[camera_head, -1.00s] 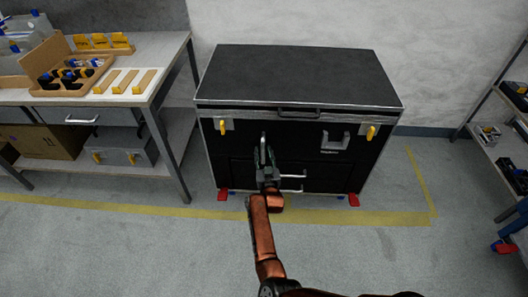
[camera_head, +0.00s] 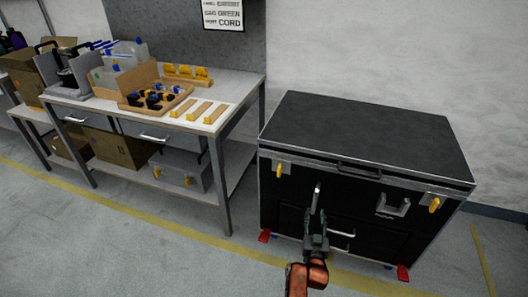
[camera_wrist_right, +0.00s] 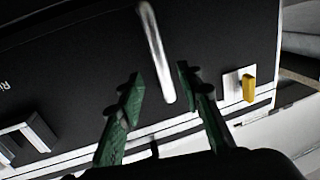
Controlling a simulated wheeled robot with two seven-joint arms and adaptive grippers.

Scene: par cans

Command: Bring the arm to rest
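My left gripper is not in view.
A workbench (camera_head: 250,88) stands left of the case, with a wooden tray (camera_head: 135,108) and yellow-ended wooden strips (camera_head: 199,110) on it. Red feet (camera_head: 403,273) show under the case. The floor (camera_head: 130,250) in front of the bench is clear.

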